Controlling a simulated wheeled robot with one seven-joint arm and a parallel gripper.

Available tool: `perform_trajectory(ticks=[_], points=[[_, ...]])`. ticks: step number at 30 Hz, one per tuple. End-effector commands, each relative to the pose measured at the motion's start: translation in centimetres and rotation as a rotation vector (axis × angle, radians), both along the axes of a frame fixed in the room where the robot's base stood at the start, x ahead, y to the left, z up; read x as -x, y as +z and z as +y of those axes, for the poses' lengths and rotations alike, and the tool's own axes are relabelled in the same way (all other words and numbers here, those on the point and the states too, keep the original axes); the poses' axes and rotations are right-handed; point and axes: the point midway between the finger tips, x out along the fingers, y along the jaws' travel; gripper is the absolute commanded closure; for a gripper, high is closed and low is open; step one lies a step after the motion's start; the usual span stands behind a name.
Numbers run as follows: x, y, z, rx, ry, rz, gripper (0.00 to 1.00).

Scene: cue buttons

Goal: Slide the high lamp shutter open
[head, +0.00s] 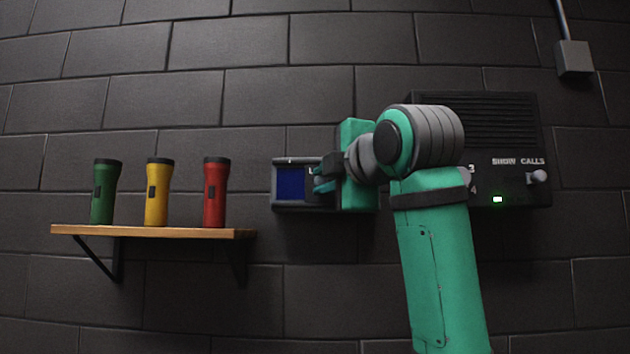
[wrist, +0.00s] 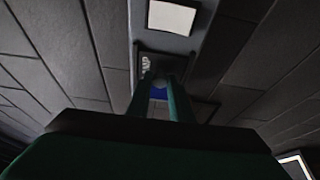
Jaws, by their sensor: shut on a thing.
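A grey-framed lamp box (head: 274,205) is on the dark block wall, left of my arm in the head view. A blue window (head: 290,183) shows in its left part. A dark shutter plate (head: 312,165) with partly hidden lettering lies to the right of the blue. My gripper (head: 320,182) is at this plate, shut on a small knob (wrist: 160,84) that shows between the fingers in the wrist view. The gripper also shows there (wrist: 160,92), with blue behind it. My arm hides the right side of the box.
A pale square (wrist: 172,17) shows in the wrist view.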

Motion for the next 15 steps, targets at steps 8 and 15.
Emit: perform_trajectory(ticks=[8, 15], points=[[-0.05, -0.13, -0.15, -0.003, -0.004, 0.004, 0.62], [0.23, -0.06, 0.05, -0.003, 0.000, 0.002, 0.62]])
